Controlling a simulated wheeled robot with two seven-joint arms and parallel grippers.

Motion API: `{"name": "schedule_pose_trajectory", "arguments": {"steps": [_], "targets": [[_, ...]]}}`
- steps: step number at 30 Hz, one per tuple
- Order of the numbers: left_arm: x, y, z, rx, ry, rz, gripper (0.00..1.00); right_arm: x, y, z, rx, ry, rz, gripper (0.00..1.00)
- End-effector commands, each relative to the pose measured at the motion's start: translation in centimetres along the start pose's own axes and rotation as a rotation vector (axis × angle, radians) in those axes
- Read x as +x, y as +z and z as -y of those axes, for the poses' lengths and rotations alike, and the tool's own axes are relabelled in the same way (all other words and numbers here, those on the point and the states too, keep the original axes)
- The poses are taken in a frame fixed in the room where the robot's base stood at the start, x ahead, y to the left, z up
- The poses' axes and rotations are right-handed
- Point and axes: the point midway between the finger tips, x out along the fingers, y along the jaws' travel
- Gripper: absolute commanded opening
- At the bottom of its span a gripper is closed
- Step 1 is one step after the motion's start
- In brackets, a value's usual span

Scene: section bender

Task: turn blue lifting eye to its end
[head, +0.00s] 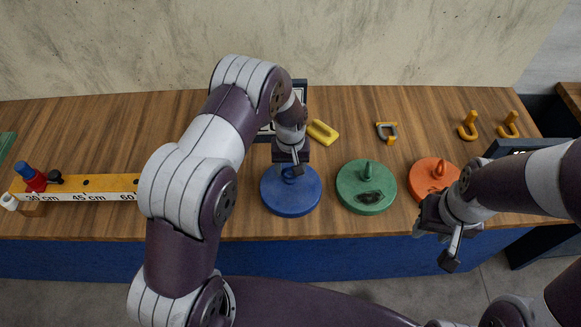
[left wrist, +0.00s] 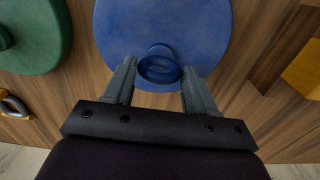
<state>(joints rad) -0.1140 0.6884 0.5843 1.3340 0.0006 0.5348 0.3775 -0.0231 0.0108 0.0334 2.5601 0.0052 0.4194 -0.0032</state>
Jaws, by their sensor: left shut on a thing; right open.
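A round blue weight (head: 290,204) lies on the wooden bench, below my left arm. The blue lifting eye (left wrist: 160,50) stands up on it as a ring, seen from above in the left wrist view. My left gripper (head: 292,172) points down over the weight and is shut on the lifting eye, one finger on each side of the ring. In the head view the gripper mostly hides the eye. My right gripper (head: 436,243) is open and empty, in front of the bench edge at the right.
A green weight (head: 366,200) and an orange weight (head: 432,180) stand to the right of the blue one. Yellow shackle pieces (head: 322,132) and a grey-yellow shackle (head: 386,131) lie behind. A yellow scale bar (head: 90,185) with marked distances lies at the left.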

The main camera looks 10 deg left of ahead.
Motion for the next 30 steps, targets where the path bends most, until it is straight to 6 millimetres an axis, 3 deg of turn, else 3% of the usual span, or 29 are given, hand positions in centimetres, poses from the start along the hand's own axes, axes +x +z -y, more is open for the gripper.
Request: {"name": "schedule_pose_trajectory", "arguments": {"steps": [3,4,6,17,30], "targets": [[-0.1,-0.1,0.0,0.002,0.000,-0.002,0.26,-0.1,0.0,0.0,0.000,0.000,0.000,0.43],[-0.1,-0.1,0.0,0.002,0.000,-0.002,0.60,-0.1,0.0,0.0,0.000,0.000,0.000,0.43],[-0.1,-0.1,0.0,0.002,0.000,-0.002,0.82,-0.1,0.0,0.0,0.000,0.000,0.000,0.43],[-0.7,-0.1,0.0,0.000,0.000,-0.002,0.82,0.2,0.0,0.0,0.000,0.000,0.000,0.43],[-11.0,-0.1,0.0,0.000,0.001,-0.004,0.82,2.8,0.3,0.0,0.000,0.000,0.000,0.43]]}}
